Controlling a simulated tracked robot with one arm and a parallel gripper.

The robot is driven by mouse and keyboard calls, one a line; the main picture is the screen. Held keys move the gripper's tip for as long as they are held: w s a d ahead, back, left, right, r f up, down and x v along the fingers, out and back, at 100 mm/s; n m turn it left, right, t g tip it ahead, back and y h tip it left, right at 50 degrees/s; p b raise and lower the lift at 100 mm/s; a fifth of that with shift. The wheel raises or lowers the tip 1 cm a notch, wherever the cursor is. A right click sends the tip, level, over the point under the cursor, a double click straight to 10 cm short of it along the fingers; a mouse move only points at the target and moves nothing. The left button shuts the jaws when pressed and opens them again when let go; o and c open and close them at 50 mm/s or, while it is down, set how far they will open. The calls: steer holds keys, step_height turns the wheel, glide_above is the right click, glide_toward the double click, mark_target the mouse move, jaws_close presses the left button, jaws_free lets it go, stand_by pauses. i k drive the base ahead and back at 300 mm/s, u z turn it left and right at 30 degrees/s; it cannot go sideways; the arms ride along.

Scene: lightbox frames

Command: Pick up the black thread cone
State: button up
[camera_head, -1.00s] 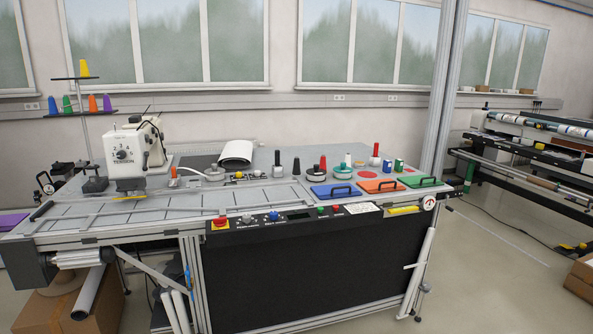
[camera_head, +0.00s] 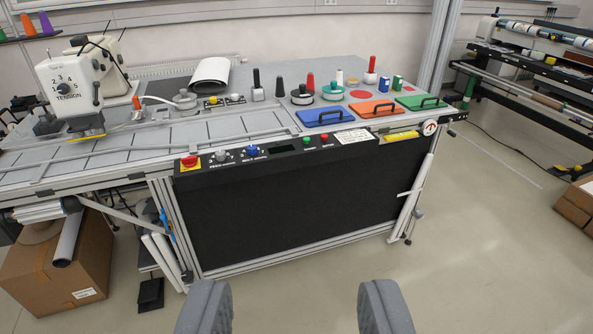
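The black thread cone (camera_head: 280,88) stands upright on the grey worktable (camera_head: 240,123), behind the control panel and left of the blue lid. It is small in view. A black upright handle on a silver base (camera_head: 257,86) stands just left of it, and a red cone-like piece (camera_head: 310,82) stands to its right. My gripper (camera_head: 295,305) shows as two grey fingers at the bottom edge, spread wide apart with only floor and the table front between them. It is open, empty and well short of the table.
Blue (camera_head: 326,116), orange (camera_head: 376,109) and green (camera_head: 423,102) handled lids lie to the cone's right. A sewing machine (camera_head: 78,88) stands at left. A black control panel (camera_head: 280,151) with knobs runs along the front edge. A metal post (camera_head: 437,50) rises at right.

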mark_target(280, 91)
steer(key=z, duration=0.2)
steer(key=i, duration=2.75)
steer(key=u, duration=0.6)
steer(key=i, duration=1)
steer(key=u, duration=0.25)
